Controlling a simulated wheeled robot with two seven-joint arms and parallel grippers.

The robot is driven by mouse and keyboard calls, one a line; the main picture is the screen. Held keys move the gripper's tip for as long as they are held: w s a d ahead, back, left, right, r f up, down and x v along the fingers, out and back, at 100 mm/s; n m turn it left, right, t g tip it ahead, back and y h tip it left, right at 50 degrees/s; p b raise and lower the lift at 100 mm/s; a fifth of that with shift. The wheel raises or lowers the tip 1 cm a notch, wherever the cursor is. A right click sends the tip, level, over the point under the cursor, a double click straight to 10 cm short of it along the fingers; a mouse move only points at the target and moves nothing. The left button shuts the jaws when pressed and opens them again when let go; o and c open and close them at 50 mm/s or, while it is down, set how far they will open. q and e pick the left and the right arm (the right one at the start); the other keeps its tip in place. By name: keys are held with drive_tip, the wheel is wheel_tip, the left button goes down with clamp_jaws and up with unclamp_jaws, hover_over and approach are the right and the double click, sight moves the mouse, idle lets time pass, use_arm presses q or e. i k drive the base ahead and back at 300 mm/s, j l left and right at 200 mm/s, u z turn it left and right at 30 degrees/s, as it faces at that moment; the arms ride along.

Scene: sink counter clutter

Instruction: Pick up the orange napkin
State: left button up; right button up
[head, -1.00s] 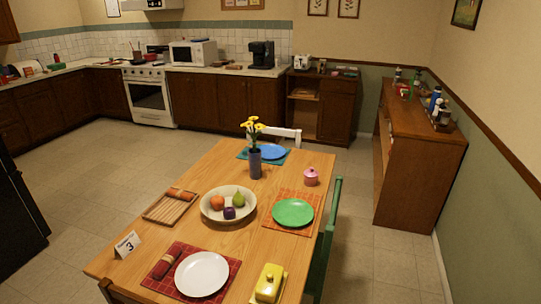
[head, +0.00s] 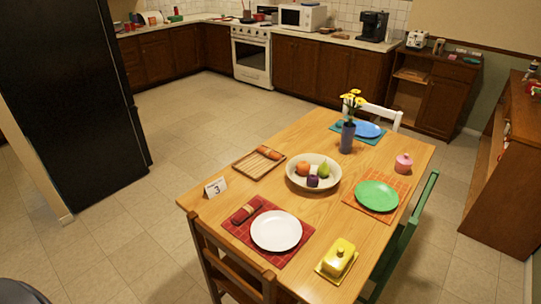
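An orange-brown rolled napkin (head: 269,153) lies on a slatted wooden tray (head: 247,172) at the left far side of the dining table. A dark red rolled napkin (head: 246,211) lies on a red placemat (head: 238,231) beside a white plate (head: 276,230). Neither of my grippers shows in the head view.
The wooden table (head: 300,144) also holds a fruit bowl (head: 296,178), a flower vase (head: 347,137), a green plate (head: 377,195), a yellow butter dish (head: 338,258) and a number card (head: 216,187). A wooden chair (head: 232,272) stands at the near side. Floor (head: 150,212) left of the table is clear.

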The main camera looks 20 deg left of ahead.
sight(267, 153)
drive_tip(key=i+j+z, duration=0.1)
drive_tip(key=j+z, duration=0.25)
drive_tip(key=j, duration=0.75)
drive_tip(key=j+z, duration=0.35)
drive_tip(key=j, duration=0.7)
drive_tip(key=k, duration=0.05)
